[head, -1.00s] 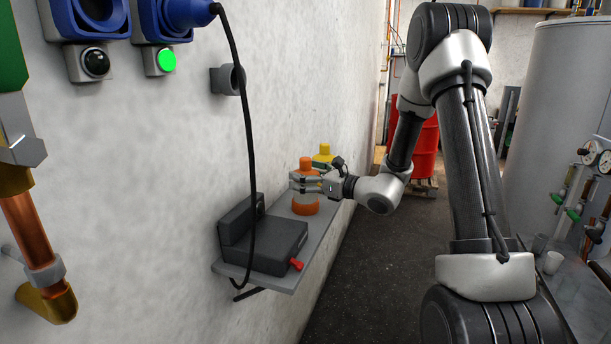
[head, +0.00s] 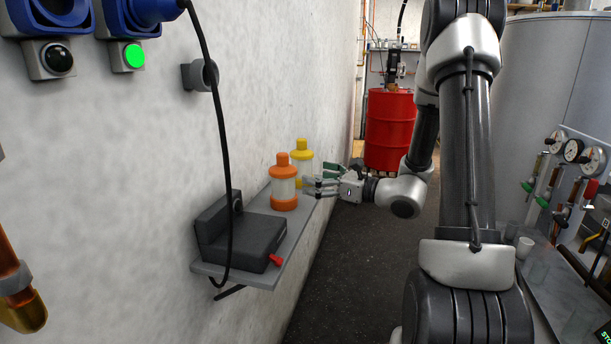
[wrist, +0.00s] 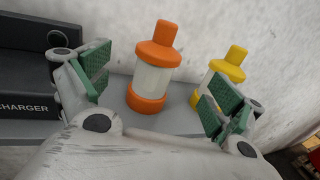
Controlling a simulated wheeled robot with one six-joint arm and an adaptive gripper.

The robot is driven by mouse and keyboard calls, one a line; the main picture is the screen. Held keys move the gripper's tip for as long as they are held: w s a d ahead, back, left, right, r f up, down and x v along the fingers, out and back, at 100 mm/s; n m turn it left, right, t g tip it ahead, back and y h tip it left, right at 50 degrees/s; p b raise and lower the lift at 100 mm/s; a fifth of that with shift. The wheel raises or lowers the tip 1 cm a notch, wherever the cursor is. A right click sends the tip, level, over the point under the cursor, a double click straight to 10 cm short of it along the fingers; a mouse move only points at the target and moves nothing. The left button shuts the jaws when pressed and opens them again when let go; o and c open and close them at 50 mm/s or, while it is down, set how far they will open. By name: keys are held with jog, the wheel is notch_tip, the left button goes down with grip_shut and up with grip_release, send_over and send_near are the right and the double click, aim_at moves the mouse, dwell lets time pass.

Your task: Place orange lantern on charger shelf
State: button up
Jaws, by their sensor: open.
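The orange lantern (head: 284,183) stands upright on the grey charger shelf (head: 262,268), behind the black charger. In the wrist view the orange lantern (wrist: 152,78) stands beyond my open fingers, with its base on the shelf (wrist: 190,121). My gripper (head: 322,182) is open and empty, to the right of the orange lantern and apart from it. In the wrist view its green-padded fingers (wrist: 160,85) are spread wide to either side of the lantern. A yellow lantern (head: 302,160) stands just behind the orange one, and my right finger partly covers it in the wrist view.
The black charger (head: 240,236) with a red lever fills the near part of the shelf. A black cable (head: 221,110) hangs in front of it. The wall is close on the left. A red drum (head: 390,130) stands farther back. The floor right of the shelf is clear.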

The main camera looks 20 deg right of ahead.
jog(key=s+a+r+n+g, duration=0.1)
jog(key=s+a+n+g, duration=0.45)
jog(key=s+n, duration=0.35)
jog(key=s+a+r+n+g, duration=0.1)
jog(key=s+a+n+g, duration=0.4)
jog(key=s, duration=0.6)
jog(key=s+d+n+g+h, duration=0.3)
jog(key=s+d+n+h, duration=0.2)
jog(key=s+d+n, duration=0.15)
jog(key=s+d+r+n+t+h, duration=0.2)
jog(key=d+r+n+t+h, duration=0.2)
jog(key=d, duration=0.5)
jog(key=r+n+h, duration=0.1)
jog(key=n+h, duration=0.1)
jog(key=n, duration=0.1)
jog(key=shift+s+d+r+n, duration=0.15)
jog(key=shift+d+r+n, duration=0.05)
jog(key=shift+d+n, duration=0.2)
